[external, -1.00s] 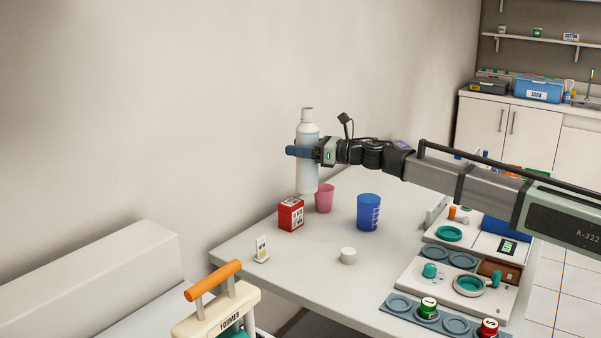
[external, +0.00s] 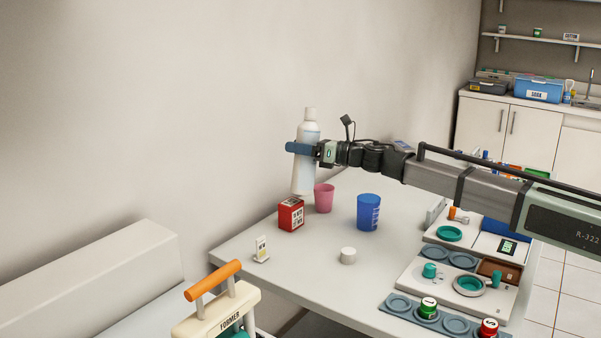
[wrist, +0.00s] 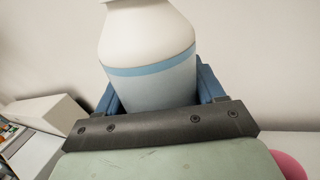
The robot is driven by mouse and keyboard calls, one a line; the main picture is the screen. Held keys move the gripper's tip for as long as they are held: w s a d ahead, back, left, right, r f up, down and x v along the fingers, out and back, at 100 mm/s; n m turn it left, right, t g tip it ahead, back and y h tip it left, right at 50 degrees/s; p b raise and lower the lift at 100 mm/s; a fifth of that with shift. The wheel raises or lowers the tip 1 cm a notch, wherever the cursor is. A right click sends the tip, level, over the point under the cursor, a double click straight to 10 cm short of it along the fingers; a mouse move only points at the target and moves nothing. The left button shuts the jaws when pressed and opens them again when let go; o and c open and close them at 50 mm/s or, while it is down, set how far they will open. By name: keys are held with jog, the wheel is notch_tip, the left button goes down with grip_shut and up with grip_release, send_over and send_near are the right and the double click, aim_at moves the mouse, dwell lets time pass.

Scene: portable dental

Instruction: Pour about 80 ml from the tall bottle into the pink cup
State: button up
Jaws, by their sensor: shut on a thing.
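The tall bottle (external: 304,174), white with a pale lower body, is held in the air above the table, tilted slightly with its neck leaning right in the external view. My gripper (external: 300,149) is shut around its middle with blue fingers. In the wrist view the bottle (wrist: 150,65) fills the space between the fingers; its top is cut off. The pink cup (external: 324,199) stands upright on the table, below and a little right of the bottle. A bit of the pink cup (wrist: 290,165) shows at the wrist view's lower right. Its inside cannot be seen well.
A red box (external: 291,214) stands just left of the pink cup, and a blue measuring cup (external: 368,212) stands to its right. A white cap-like piece (external: 348,256) and a small stand (external: 261,249) are nearer the front. Trays with teal items fill the table's right side.

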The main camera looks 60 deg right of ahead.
aim_at(297, 174)
jog(key=m, duration=0.2)
jog(key=m+t, duration=0.1)
jog(key=f+m, duration=0.1)
jog(key=m, duration=0.1)
jog(key=shift+d+m+h, duration=0.3)
jog(key=f+m, duration=0.1)
jog(key=f+t, duration=0.1)
jog(key=shift+a+f+m, duration=0.3)
jog(key=shift+m, duration=0.1)
jog(key=shift+a+f+m+h, duration=0.35)
jog(key=shift+m+h, duration=0.05)
jog(key=shift+m, duration=0.5)
jog(key=f+m, duration=0.1)
jog(key=m, duration=0.1)
jog(key=a+f+m+t+h, duration=0.1)
jog(key=f+m, duration=0.1)
jog(key=shift+m, duration=0.3)
jog(key=shift+d+r+m+h, duration=0.5)
jog(key=shift+r+m, duration=0.2)
jog(key=shift+m, duration=0.5)
jog(key=shift+f+m+h, duration=0.4)
jog(key=shift+f+m, duration=0.2)
jog(key=shift+f, duration=0.3)
jog(key=shift+f+m, duration=0.4)
jog(key=shift+f, duration=0.1)
